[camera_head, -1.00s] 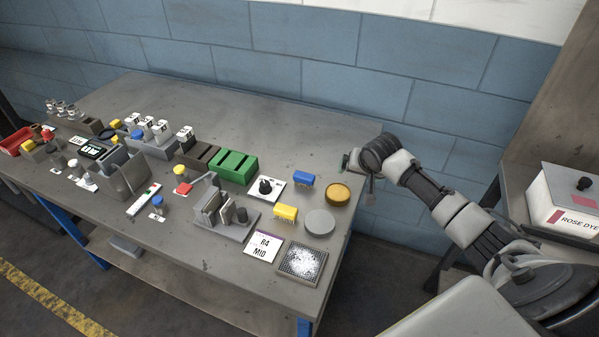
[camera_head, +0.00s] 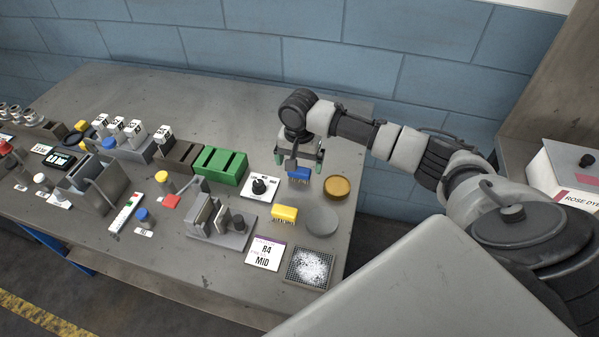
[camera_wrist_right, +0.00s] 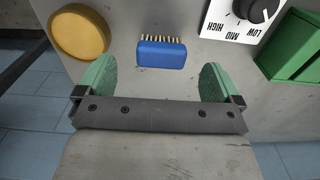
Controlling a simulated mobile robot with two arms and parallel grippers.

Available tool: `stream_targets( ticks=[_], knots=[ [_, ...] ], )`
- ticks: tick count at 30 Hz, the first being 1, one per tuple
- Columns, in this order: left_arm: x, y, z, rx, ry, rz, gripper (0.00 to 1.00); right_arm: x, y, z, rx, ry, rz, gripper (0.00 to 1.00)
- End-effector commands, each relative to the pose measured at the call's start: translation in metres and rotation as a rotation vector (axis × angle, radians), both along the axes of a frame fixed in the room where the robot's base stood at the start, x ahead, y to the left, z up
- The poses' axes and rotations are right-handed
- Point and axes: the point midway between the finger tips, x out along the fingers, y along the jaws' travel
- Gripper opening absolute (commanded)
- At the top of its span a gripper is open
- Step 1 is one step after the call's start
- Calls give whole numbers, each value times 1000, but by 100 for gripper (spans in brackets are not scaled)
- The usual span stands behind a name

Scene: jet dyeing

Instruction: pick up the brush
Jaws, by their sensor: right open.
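A blue brush (camera_head: 299,174) with tan bristles lies on the table near its far right. In the right wrist view the blue brush (camera_wrist_right: 161,54) is between the lines of the two green fingers and a little beyond their tips. My right gripper (camera_head: 298,161) is open and empty, above the blue brush and partly hiding it in the head view. It also shows open in the wrist view (camera_wrist_right: 158,80). A similar yellow brush (camera_head: 284,213) lies nearer the front. My left gripper is not in view.
A brown-yellow round disc (camera_head: 338,187) is right of the blue brush, a dial panel (camera_head: 260,187) left. A grey disc (camera_head: 321,222), an R4 MID card (camera_head: 265,253) and a speckled tray (camera_head: 309,267) lie nearer. A green slotted block (camera_head: 221,165) stands further left.

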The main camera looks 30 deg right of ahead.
Motion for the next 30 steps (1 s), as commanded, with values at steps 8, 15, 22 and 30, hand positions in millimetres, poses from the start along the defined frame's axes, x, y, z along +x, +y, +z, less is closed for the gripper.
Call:
stream_targets(
  ticks=[8,15,22,30],
  knots=[
    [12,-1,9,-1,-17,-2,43,3,-5,-36,-1,2,-1,96],
    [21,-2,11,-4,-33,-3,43,3,-5,-52,-2,-1,1,96],
    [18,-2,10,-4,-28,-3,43,3,-5,-52,-2,-1,1,85],
    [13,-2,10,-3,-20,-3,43,3,-5,-52,-2,-1,1,44]
  ],
)
